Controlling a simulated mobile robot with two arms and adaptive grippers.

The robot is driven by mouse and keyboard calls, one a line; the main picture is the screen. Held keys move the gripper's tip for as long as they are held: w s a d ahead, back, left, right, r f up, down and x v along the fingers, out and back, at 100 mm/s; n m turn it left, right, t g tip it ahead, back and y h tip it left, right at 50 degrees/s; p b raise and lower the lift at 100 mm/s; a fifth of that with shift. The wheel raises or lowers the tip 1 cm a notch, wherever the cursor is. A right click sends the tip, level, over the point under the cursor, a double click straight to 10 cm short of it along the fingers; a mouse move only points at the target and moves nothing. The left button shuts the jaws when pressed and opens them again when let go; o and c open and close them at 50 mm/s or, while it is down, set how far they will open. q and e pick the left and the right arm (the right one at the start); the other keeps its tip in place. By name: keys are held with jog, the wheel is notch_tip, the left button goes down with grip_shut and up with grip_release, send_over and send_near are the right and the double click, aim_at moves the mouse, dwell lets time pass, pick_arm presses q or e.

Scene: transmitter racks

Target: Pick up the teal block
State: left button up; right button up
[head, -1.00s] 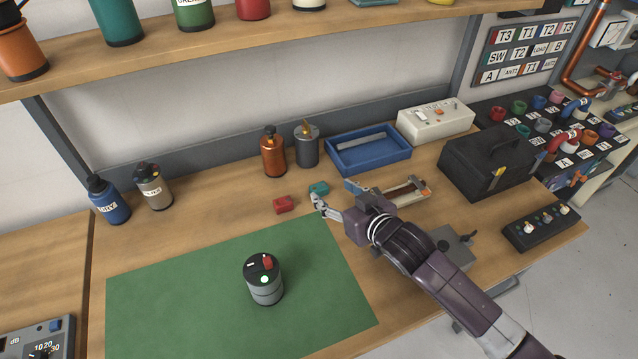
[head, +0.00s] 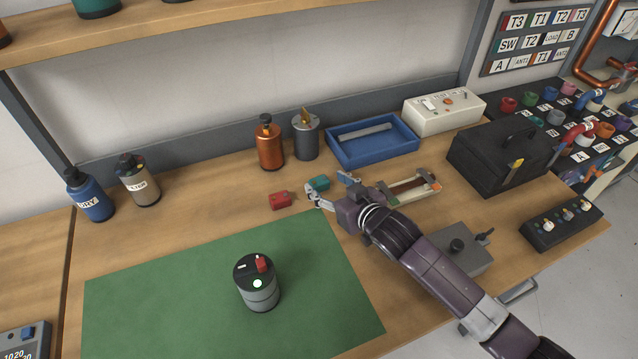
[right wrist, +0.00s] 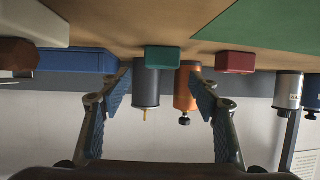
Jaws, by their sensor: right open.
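The teal block (head: 318,183) lies on the wooden bench, just behind the green mat and beside a red block (head: 281,200). My right gripper (head: 328,187) is open and empty, low over the bench at the near right side of the teal block. In the right wrist view the teal block (right wrist: 162,58) shows ahead, centred between the two spread fingers (right wrist: 160,94), apart from both. The red block (right wrist: 235,62) shows to the right, outside the fingers. My left gripper is not in view.
An orange bottle (head: 269,145) and a grey canister (head: 306,137) stand behind the blocks. A blue tray (head: 372,153) is at the back right. A frame-like fixture (head: 437,186) lies right of the gripper. A dark cylinder (head: 257,284) stands on the green mat (head: 150,300).

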aim_at(321, 183)
jog(key=shift+s+f+p+x, duration=0.1)
jog(key=shift+f+p+x, duration=0.05)
jog(key=shift+x, duration=0.7)
jog(key=shift+s+f+p+x, duration=0.1)
jog(key=shift+p+x, duration=0.1)
jog(key=shift+x, duration=0.65)
jog(key=shift+f+p+x, duration=0.15)
jog(key=shift+x, duration=0.65)
jog(key=c, duration=1.3)
